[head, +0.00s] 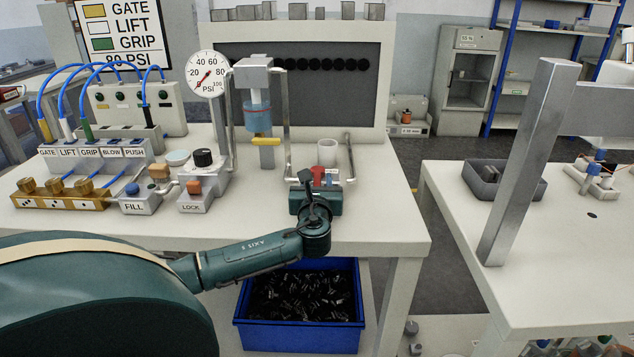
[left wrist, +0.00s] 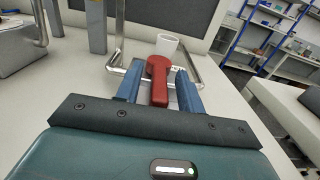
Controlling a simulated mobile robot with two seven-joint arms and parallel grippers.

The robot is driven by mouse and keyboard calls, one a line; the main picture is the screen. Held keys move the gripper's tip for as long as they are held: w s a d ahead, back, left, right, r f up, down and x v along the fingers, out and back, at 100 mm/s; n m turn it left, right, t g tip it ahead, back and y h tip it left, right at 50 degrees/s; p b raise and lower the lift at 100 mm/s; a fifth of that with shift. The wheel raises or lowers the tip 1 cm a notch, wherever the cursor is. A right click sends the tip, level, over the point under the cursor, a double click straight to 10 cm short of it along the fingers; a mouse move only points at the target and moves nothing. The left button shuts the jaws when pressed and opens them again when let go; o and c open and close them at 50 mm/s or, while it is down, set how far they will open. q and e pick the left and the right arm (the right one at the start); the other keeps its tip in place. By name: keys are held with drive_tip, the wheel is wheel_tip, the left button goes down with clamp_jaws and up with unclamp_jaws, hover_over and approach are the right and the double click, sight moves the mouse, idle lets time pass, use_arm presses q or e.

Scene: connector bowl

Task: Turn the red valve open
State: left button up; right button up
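The red valve (head: 325,176) is on the white bench, below the pipework at the bench's right side. In the left wrist view its red handle (left wrist: 159,80) has a round head and a straight lever pointing towards my palm. My left gripper (head: 321,180) reaches it from the front. In the left wrist view the blue fingers of my left gripper (left wrist: 160,86) stand apart on either side of the lever, with gaps visible between fingers and lever. The valve's base is partly hidden by the gripper. My right gripper is not in view.
A white cup (head: 327,151) stands just behind the valve. Metal pipes (head: 288,125) rise beside it. A pressure gauge (head: 206,74) and a LOCK block (head: 195,196) are to the left. A blue bin (head: 298,336) of black parts is below the bench front.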

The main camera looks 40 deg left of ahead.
use_arm(q)
clamp_jaws()
idle(0.4)
idle(0.4)
